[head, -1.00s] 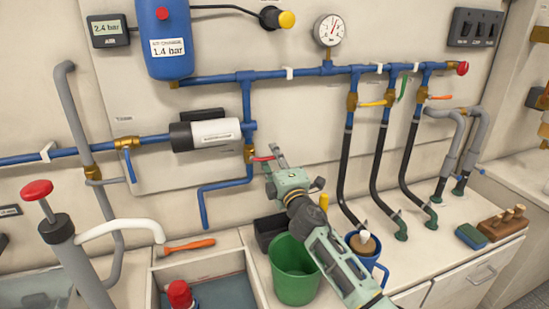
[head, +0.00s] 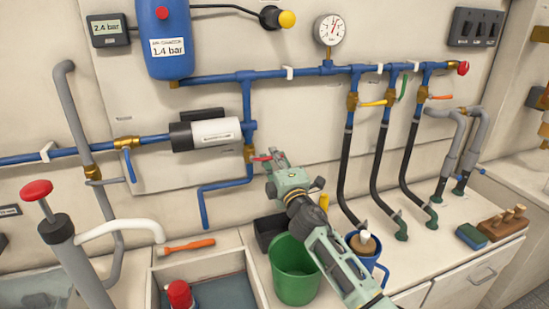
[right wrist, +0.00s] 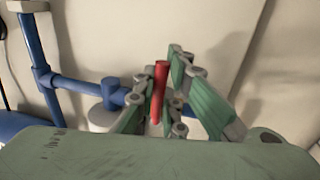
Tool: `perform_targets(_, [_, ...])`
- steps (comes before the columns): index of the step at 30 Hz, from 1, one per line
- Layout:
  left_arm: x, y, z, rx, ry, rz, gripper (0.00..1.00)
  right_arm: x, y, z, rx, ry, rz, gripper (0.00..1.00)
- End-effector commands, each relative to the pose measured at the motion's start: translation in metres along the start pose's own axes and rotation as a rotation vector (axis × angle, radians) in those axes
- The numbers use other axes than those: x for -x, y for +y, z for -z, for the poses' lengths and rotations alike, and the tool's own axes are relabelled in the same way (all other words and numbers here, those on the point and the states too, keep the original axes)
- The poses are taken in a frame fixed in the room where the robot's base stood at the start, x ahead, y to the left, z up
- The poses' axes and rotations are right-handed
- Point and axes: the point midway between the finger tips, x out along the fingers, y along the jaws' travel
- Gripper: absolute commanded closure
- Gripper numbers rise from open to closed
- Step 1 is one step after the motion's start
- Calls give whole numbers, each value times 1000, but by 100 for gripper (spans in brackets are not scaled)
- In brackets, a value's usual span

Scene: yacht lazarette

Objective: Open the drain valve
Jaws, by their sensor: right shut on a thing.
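The drain valve (head: 249,154) is a brass valve on the blue pipe below the white cylinder, with a short red lever (head: 260,158) pointing right. Below it, a blue pipe bends left and then down to an end above the counter. My right gripper (head: 274,160) is shut on the red lever, at the lever's right end. In the right wrist view the red lever (right wrist: 160,85) stands between the green fingers, its lower part partly hidden by them. My left gripper is not in view.
A blue mug (head: 378,268) is close to the forearm. Black hoses (head: 380,170) hang to the right. A grey hand pump (head: 75,255) stands at left.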

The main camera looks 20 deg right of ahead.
Motion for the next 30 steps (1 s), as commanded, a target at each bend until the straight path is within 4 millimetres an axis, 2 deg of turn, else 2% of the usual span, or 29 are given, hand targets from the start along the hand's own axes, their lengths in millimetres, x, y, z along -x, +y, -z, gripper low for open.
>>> perform_targets(11, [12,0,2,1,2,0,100,-1,8,0,124,26,3,100])
perform_targets(30, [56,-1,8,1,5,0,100,-6,34,11,583,119,5,100])
